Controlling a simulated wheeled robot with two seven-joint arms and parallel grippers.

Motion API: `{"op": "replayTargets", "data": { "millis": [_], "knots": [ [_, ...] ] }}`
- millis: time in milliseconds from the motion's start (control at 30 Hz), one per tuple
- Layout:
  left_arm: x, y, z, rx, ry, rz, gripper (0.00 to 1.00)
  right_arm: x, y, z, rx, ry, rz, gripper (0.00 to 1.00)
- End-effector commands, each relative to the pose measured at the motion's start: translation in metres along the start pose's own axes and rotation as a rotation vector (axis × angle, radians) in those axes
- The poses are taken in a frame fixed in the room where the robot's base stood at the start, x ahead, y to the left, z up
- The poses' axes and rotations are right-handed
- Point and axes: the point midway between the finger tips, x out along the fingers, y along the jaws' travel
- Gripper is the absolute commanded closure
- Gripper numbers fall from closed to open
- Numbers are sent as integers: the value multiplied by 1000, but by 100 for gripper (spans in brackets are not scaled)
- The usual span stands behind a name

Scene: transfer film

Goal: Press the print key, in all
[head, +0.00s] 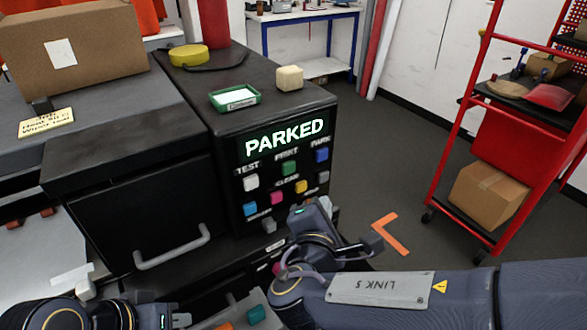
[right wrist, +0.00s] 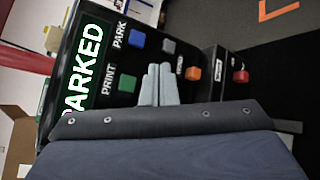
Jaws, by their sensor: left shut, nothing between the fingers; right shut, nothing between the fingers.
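The black console (head: 225,125) shows PARKED on its lit display (head: 286,138). The green key (head: 289,167) under the PRINT label is in the top key row, between the white TEST key (head: 251,182) and the blue PARK key (head: 321,155). The print key (right wrist: 127,83) also shows in the right wrist view, left of my right gripper's fingertips (right wrist: 160,72). My right gripper is shut and empty in front of the panel; whether it touches anything I cannot tell. My left gripper (head: 181,320) is shut and empty at the bottom edge of the head view, well below the keys.
More keys sit below the print key, among them pink (head: 277,198) and yellow (head: 301,186). A green tray (head: 235,98), a pale block (head: 289,78) and a yellow roll (head: 188,54) lie on the console top.

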Motion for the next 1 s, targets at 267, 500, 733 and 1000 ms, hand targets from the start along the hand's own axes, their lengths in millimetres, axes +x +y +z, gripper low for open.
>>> {"op": "replayTargets", "data": {
  "millis": [267, 500, 733, 1000],
  "knots": [
    [0, 0, 0, 0, 0, 0, 100, 0, 1, -1, -4, 1, 6, 100],
    [-2, 1, -1, 0, 0, 0, 100, 6, 6, -5, -4, 0, 5, 100],
    [-10, 5, -5, 0, 0, 0, 100, 27, 22, -20, -5, -1, 3, 100],
    [-12, 6, -6, 0, 0, 0, 100, 52, 38, -39, -2, 0, 4, 100]
  ]
}}
